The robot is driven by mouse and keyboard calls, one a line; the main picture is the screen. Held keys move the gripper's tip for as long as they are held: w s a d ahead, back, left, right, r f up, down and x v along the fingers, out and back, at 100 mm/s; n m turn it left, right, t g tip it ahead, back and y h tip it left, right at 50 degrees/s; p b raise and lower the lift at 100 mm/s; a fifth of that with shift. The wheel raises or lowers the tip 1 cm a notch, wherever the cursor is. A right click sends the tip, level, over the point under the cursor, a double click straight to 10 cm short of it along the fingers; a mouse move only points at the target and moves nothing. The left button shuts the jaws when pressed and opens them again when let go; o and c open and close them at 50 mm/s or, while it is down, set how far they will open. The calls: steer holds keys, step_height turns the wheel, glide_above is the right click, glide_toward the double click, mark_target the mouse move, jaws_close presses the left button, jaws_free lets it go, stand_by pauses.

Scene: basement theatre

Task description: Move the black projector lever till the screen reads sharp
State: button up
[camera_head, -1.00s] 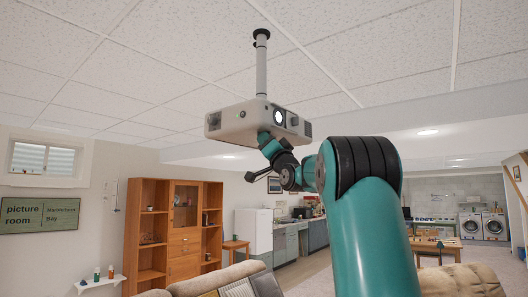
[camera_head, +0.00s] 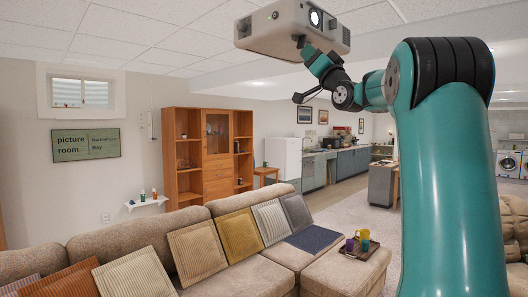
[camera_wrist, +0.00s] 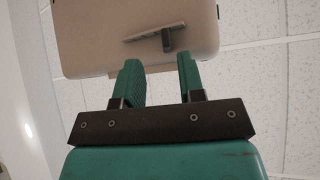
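The pale projector (camera_head: 285,32) hangs from the ceiling, cut by the top edge of the head view. Its lit lens faces right of the picture. In the wrist view its pale underside (camera_wrist: 95,35) fills the upper left, with a short slot and the small dark lever (camera_wrist: 168,39) standing at the slot. My gripper (camera_wrist: 159,60) is open, its two green fingers apart just below the lever in the picture. The lever shows between and beyond the fingertips, with no contact seen. In the head view my gripper is close under the projector.
A beige sofa (camera_head: 110,240) with several cushions stands below. A tray (camera_head: 349,252) with cups rests on its right part. A wooden cabinet (camera_head: 217,165) and a white fridge (camera_head: 285,155) stand behind. The air around the projector's underside looks clear apart from my arm.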

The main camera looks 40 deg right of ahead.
steer(key=b+v, duration=0.9)
steer(key=v, duration=0.4)
steer(key=w+a+f+n+g+y, duration=0.2)
steer(key=w+a+f+g+y, duration=0.4)
steer(key=w+a+f, duration=0.5)
steer(key=a+f, duration=0.2)
steer(key=a, duration=0.1)
steer(key=shift+w+a+f+n+y, duration=0.2)
steer(key=shift+a+f+n+y, duration=0.05)
steer(key=shift+a+n+y, duration=0.15)
